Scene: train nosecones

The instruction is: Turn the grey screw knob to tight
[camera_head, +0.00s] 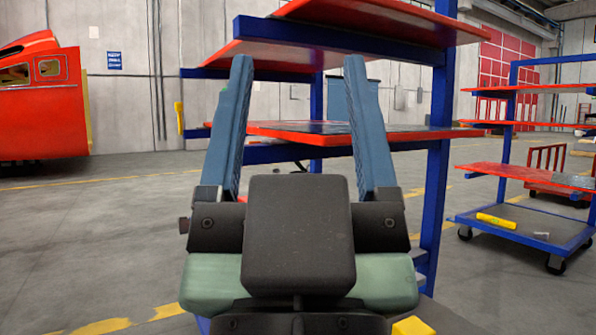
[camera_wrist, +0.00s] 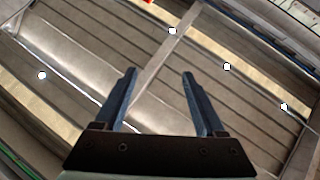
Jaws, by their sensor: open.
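My gripper (camera_head: 298,64) is large in the middle of the head view, its two blue fingers pointing up and spread wide apart. Nothing is between them. The gripper also shows in the wrist view (camera_wrist: 159,73), open and empty, against what looks like the hall's ceiling. I cannot make out the grey screw knob in either view.
A blue-framed rack with red shelves (camera_head: 345,133) stands behind my gripper. A wheeled cart (camera_head: 518,230) with a yellow item (camera_head: 497,221) is at the right. A red train nosecone (camera_head: 45,105) is at the far left. Grey floor (camera_head: 100,235) is open at the left.

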